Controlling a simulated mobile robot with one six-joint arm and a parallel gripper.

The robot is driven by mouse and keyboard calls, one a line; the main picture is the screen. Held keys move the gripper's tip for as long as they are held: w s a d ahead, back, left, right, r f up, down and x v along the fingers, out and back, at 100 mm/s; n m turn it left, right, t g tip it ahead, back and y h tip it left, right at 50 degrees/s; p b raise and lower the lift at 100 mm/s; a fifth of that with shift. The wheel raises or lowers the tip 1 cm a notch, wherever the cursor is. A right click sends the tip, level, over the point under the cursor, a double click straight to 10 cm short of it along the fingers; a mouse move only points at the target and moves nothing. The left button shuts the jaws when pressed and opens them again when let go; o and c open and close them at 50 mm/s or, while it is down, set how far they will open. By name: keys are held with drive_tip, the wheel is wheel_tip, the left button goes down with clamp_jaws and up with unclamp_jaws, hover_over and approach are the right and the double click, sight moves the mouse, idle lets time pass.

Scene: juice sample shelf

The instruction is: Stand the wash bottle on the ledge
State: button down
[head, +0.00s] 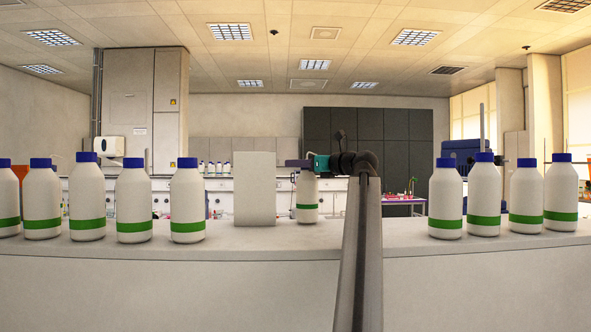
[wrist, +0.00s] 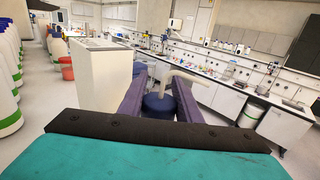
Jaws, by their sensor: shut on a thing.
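The wash bottle (head: 307,195) is white with a green band, held upright below my gripper (head: 308,163). In the wrist view its blue cap and pale bent spout (wrist: 160,103) show between the two fingers (wrist: 158,98), which are shut on it. The ledge (head: 215,290) is the long pale counter across the head view. The bottle's base shows near the ledge's far edge, right of a white block. I cannot tell whether the base touches the ledge.
The plain white block (head: 254,190) stands close left of the held bottle; it also shows in the wrist view (wrist: 102,78). Several similar blue-capped bottles (head: 133,205) line the ledge at left, and more (head: 484,200) at right. The ledge between my arm and the right-hand bottles is clear.

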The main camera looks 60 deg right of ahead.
drive_tip(key=shift+w+a+f, duration=0.1)
drive_tip(key=shift+w+a, duration=0.1)
drive_tip(key=shift+w, duration=0.05)
drive_tip(key=shift+f, duration=0.2)
drive_tip(key=c, duration=1.3)
unclamp_jaws()
drive_tip(key=shift+d, duration=0.1)
drive_tip(key=shift+r, duration=0.1)
drive_tip(key=s+a+b, duration=0.1)
drive_tip(key=s+b, duration=0.2)
drive_tip(key=s, duration=0.9)
drive_tip(key=shift+a, duration=0.4)
